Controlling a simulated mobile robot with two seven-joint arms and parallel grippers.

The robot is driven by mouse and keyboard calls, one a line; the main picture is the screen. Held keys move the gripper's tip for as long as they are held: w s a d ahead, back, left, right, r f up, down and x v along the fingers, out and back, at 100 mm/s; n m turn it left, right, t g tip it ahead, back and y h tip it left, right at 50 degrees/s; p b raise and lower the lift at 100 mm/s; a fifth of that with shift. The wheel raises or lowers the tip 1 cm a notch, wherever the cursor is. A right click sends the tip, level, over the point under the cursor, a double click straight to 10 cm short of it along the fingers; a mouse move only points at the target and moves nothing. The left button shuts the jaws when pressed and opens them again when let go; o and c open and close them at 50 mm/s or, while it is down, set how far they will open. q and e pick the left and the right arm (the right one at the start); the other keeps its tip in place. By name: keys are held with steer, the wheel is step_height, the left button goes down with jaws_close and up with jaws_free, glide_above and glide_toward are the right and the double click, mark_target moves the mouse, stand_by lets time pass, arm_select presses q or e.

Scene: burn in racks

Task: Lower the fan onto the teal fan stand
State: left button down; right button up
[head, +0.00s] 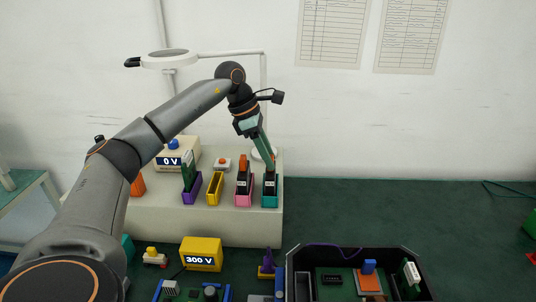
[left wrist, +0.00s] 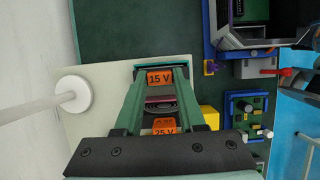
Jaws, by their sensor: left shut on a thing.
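My left gripper (head: 270,161) points down at the teal slot (head: 270,194) at the right end of the pale bench block. It is shut on an orange-topped card marked 15 V (left wrist: 160,77), which sits low between the long green fingers in the left wrist view. The card is at the teal slot's mouth; how deep it sits is hidden. I cannot make out a fan for certain. A teal piece (head: 128,247) shows partly behind my left arm at lower left; I cannot tell whether it is the fan stand. My right gripper is not in view.
Pink (head: 243,197), yellow (head: 215,188) and purple (head: 191,190) slots stand to the left, close by. A lamp (head: 168,59) rises behind. A yellow 300 V box (head: 201,254) and a black case (head: 408,251) stand in front. The green table right of the block is clear.

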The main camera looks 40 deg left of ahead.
arm_select(q)
steer(key=shift+c, duration=2.1)
jaws_free()
steer(key=v, duration=1.2)
steer(key=shift+r+p, duration=0.25)
steer(key=shift+p, duration=0.15)
